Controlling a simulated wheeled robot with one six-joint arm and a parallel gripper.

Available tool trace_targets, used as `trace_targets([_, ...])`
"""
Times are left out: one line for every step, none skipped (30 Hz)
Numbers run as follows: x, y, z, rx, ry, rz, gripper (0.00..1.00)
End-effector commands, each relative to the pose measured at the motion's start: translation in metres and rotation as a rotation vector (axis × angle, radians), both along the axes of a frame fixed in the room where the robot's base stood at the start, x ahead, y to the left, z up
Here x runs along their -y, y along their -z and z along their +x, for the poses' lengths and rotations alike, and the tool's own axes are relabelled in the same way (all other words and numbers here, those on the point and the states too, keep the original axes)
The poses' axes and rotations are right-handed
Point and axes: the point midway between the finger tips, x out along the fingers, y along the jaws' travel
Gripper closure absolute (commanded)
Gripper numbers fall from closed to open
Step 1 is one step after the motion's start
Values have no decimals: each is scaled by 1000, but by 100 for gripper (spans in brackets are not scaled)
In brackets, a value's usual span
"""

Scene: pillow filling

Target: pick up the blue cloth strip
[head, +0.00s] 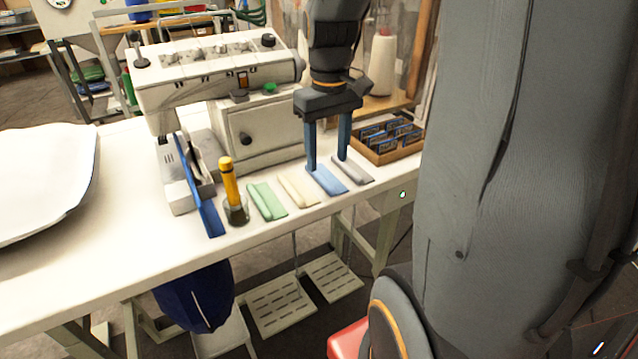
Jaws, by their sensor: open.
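The blue cloth strip (328,183) lies flat on the white table, third in a row of folded strips counted from the left. My gripper (327,163) points down over it with its two fingers apart. The left finger comes down at the strip's far left part, and the right finger is near the gap between the blue strip and the grey strip (356,172). I cannot tell whether the fingertips touch the table or cloth. Nothing is held between the fingers.
A green strip (267,201) and a cream strip (298,190) lie to the left. A yellow-handled tool in a cup (236,210) stands beside them. A sewing machine (215,70) is behind. A wooden box (388,152) of blue packets stands right. The table's front edge is close.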

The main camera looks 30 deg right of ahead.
Motion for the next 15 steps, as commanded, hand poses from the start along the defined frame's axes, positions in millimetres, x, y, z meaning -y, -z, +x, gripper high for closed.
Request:
trace_targets([11,0,5,-6,3,1,50])
trace_targets([15,-1,6,-12,1,3,50])
trace_targets([18,-1,7,-16,-2,4,50])
trace_targets([20,1,7,-18,-3,4,50])
trace_targets([20,3,7,-19,-4,5,50])
trace_targets([20,7,7,-21,-5,5,50])
trace_targets([20,10,7,-21,-6,5,50])
trace_targets([19,13,7,-21,-6,5,50])
trace_targets([19,17,6,-21,-6,5,50])
trace_targets([19,19,7,-20,-6,5,50])
trace_targets([19,22,7,-19,-7,5,50])
trace_targets([19,25,7,-21,-7,5,50])
trace_targets([18,28,7,-21,-7,5,50])
trace_targets([18,31,7,-20,-8,5,50])
trace_targets([17,37,7,-22,-8,5,50])
